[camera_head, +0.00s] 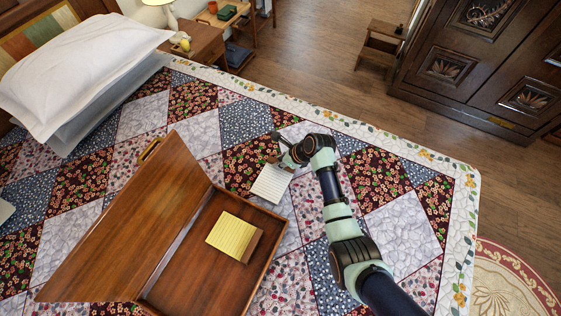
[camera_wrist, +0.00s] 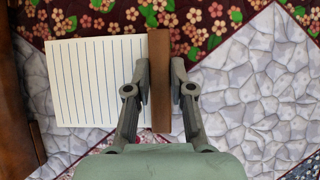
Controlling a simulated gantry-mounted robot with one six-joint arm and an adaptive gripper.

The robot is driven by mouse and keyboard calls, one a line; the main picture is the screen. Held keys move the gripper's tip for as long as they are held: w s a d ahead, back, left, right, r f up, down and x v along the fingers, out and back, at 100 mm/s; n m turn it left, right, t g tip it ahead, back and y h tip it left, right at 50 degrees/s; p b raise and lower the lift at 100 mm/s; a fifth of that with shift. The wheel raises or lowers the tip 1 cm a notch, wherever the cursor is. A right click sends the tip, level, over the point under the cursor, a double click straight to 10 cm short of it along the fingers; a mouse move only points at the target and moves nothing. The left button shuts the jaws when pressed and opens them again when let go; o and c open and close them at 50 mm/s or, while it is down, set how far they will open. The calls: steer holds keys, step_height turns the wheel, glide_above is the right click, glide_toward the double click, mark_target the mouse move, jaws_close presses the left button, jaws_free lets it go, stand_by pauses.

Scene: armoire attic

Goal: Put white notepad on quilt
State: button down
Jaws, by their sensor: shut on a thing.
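The white notepad (camera_head: 271,183) has ruled lines and a brown binding strip. It is over the patchwork quilt (camera_head: 386,181), just right of the open wooden box. My gripper (camera_head: 279,163) is at the notepad's upper edge in the head view. In the wrist view the notepad (camera_wrist: 92,84) extends left from the fingers, and my gripper (camera_wrist: 160,82) is shut on its brown binding strip (camera_wrist: 159,80). The quilt (camera_wrist: 245,85) shows beneath and around it. I cannot tell whether the notepad touches the quilt or hangs slightly above it.
The open wooden box (camera_head: 207,262) lies on the quilt with its lid tilted left, and a yellow notepad (camera_head: 233,236) is inside it. White pillows (camera_head: 80,75) lie at upper left. The quilt right of my arm is clear.

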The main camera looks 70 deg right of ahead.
steer(key=c, duration=1)
jaws_free()
steer(key=p+v, duration=0.2)
steer(key=v, duration=1)
steer(key=shift+r, duration=0.15)
steer(key=shift+w, duration=0.15)
